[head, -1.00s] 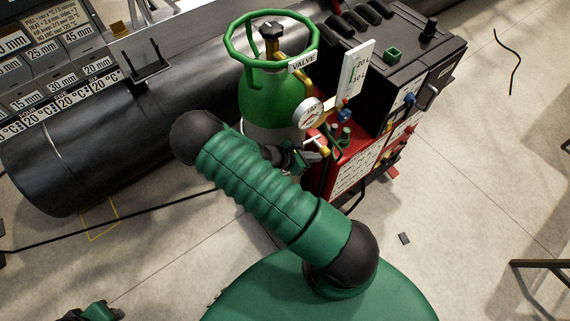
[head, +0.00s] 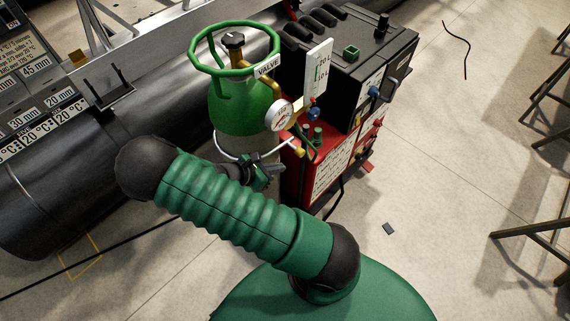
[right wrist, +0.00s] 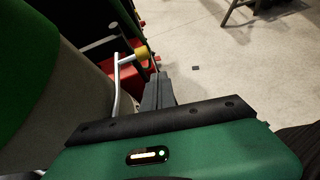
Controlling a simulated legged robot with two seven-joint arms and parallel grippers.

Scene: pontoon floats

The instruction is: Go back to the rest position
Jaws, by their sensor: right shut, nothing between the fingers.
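My right gripper (head: 272,173) shows in the head view at the end of my green-sleeved right arm, low in front of the gas cylinder and beside the red and black machine. In the right wrist view its fingers (right wrist: 158,88) are together with nothing between them. The green gas cylinder (head: 240,103) with a ring collar and a VALVE tag stands just behind it. A brass-tipped hose end (right wrist: 140,53) shows close by the fingers in the right wrist view; whether they touch it I cannot tell. My left gripper is out of view.
A large black pipe (head: 60,190) lies at the left. Dark metal stands (head: 535,232) are at the right. The concrete floor between them is mostly clear, with a small dark piece (head: 388,229).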

